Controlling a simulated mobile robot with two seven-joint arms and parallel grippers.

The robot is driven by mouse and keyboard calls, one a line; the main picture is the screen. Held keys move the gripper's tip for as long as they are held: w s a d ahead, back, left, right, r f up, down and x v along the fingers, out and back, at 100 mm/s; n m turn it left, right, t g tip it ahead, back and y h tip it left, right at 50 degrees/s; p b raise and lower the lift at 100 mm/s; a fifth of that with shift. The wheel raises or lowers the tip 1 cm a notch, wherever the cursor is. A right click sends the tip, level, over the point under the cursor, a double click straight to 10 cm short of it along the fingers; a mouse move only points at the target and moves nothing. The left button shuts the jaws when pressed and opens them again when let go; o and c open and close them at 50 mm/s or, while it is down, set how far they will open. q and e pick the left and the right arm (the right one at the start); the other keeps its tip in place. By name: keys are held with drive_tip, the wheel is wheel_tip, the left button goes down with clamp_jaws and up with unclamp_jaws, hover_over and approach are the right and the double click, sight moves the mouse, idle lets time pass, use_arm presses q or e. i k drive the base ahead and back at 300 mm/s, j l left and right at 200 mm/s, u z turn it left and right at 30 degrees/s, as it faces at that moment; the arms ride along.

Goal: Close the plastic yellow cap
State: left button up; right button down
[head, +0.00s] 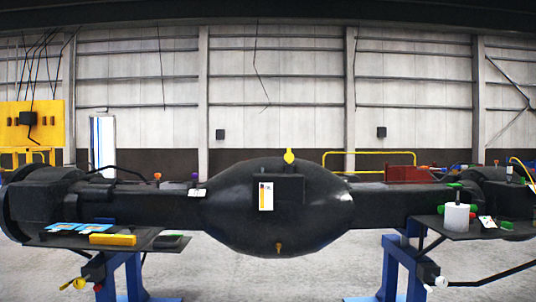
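A yellow cap (289,156) stands upright on top of the bulging middle of a large black axle housing (225,215) in the head view. It has a round head on a narrow lower part; I cannot tell whether it is closed. Neither of my grippers can be made out in the head view, and nothing is seen touching the yellow cap.
Blue stands (395,270) hold up the housing. A left shelf (145,240) carries blue cards and a yellow block (113,239). A right shelf (455,232) carries a white cylinder (456,217). A yellow rail (370,154) stands behind. Space above the bulge looks clear.

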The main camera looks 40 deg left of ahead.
sight(289, 156)
drive_tip(key=j+u, duration=0.1)
drive_tip(key=j, duration=0.3)
drive_tip(key=i+j+u, duration=0.1)
drive_tip(key=j, duration=0.25)
drive_tip(key=i+j+u, duration=0.15)
drive_tip(key=j, duration=0.25)
drive_tip(key=j+u, duration=0.1)
drive_tip(key=j, duration=0.3)
drive_tip(key=i+j, duration=0.1)
drive_tip(key=j, duration=0.3)
drive_tip(key=i+j, duration=0.15)
drive_tip(key=j, duration=0.25)
drive_tip(key=i+j, duration=0.1)
drive_tip(key=j, duration=0.35)
drive_tip(key=i+j, duration=0.15)
drive_tip(key=j, duration=0.25)
drive_tip(key=i+j, duration=0.1)
drive_tip(key=j, duration=0.3)
drive_tip(key=i+z, duration=0.1)
drive_tip(key=i, duration=0.25)
drive_tip(key=i+j+z, duration=0.1)
drive_tip(key=i, duration=0.3)
